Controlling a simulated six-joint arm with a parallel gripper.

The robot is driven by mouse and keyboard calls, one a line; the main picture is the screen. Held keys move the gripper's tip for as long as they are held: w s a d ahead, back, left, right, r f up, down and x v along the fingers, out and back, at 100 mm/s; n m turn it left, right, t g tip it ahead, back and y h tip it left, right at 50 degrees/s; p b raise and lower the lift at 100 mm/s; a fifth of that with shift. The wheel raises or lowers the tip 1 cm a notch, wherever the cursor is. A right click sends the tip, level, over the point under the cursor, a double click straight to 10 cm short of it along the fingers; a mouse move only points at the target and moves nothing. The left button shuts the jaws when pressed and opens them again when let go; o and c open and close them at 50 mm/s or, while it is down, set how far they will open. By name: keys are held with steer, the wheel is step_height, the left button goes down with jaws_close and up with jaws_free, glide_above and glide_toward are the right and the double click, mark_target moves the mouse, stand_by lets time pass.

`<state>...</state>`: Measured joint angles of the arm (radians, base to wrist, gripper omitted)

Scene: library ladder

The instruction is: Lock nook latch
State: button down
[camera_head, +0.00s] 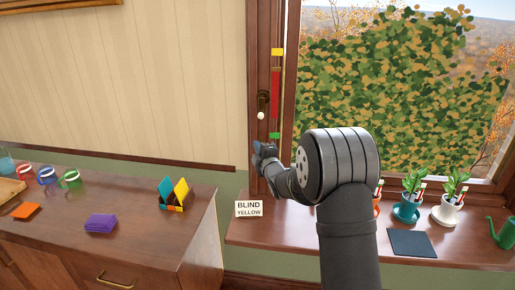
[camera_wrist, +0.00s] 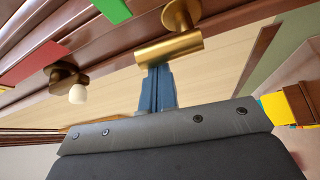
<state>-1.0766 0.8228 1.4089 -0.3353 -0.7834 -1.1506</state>
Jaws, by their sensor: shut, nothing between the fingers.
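A brass T-shaped turn handle (camera_wrist: 168,49), which looks like the latch, is on the wooden window frame in the wrist view. Its crossbar lies slightly tilted across the picture. My gripper (camera_wrist: 158,68) has its blue fingers shut with nothing between them. The fingertips are right at the crossbar's edge; I cannot tell whether they touch it. In the head view my gripper (camera_head: 261,150) is at the window frame's left post (camera_head: 262,60), below the green mark, and the handle is hidden or too small to make out there.
A brass fitting with a white knob (camera_head: 261,115) sits above, beside red (camera_head: 275,92) and green (camera_head: 275,135) strips. A "BLIND YELLOW" card (camera_head: 249,208) stands at the left end of the sill. Potted plants (camera_head: 409,202) stand right. A cabinet (camera_head: 135,235) with mugs is left.

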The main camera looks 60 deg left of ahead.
steer(key=w+d+m+t, duration=0.1)
steer(key=m+t, duration=0.2)
steer(key=m, duration=0.4)
steer(key=w+d+f+m+t, duration=0.1)
steer(key=m+t, duration=0.3)
steer(key=m, duration=0.2)
steer(key=w+d+f+m+t, duration=0.1)
steer(key=m+t, duration=0.3)
steer(key=m, duration=0.3)
steer(key=shift+f+m+h, duration=0.25)
steer(key=shift+m+h, duration=0.05)
steer(key=shift+f, duration=0.1)
steer(key=s+d+f, duration=0.1)
steer(key=s+d, duration=0.5)
steer(key=shift+s+d, duration=0.3)
steer(key=shift+d, duration=0.05)
stand_by(0.3)
